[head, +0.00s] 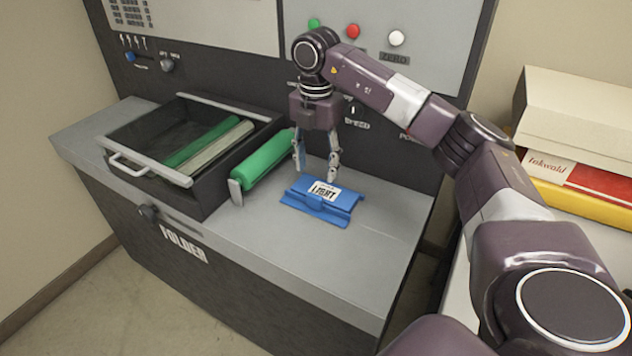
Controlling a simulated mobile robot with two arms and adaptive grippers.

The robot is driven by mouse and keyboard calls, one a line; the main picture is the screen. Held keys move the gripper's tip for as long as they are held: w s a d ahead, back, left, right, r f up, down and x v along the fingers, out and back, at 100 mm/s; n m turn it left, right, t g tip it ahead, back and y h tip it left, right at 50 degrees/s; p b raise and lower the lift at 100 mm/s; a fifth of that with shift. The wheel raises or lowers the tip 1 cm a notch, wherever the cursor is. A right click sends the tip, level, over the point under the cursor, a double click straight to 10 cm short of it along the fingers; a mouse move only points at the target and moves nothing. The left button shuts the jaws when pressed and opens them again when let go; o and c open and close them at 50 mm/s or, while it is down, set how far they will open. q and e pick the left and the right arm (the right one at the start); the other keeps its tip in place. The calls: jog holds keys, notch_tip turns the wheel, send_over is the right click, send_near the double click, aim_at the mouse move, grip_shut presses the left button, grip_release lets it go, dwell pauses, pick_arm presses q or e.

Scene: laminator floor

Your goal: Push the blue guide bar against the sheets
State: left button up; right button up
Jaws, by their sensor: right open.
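The blue guide bar (322,206) lies on the grey top of the folder machine (262,233). It carries a white label with black print. My right gripper (316,176) points down just behind the bar, its fingers spread and nothing between them. The fingertips are close to the bar's back edge; I cannot tell whether they touch it. I cannot make out any sheets on the machine top. My left gripper is not in view.
A green roller (262,166) lies left of the bar, beside an open dark drawer (192,207) holding green and pale bars. A control panel (380,70) stands behind. Boxes (575,110) are stacked at right. The machine top in front of the bar is clear.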

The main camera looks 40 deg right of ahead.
notch_tip(320, 180, up, 4)
jog(key=shift+f, duration=0.1)
dwell(0.7)
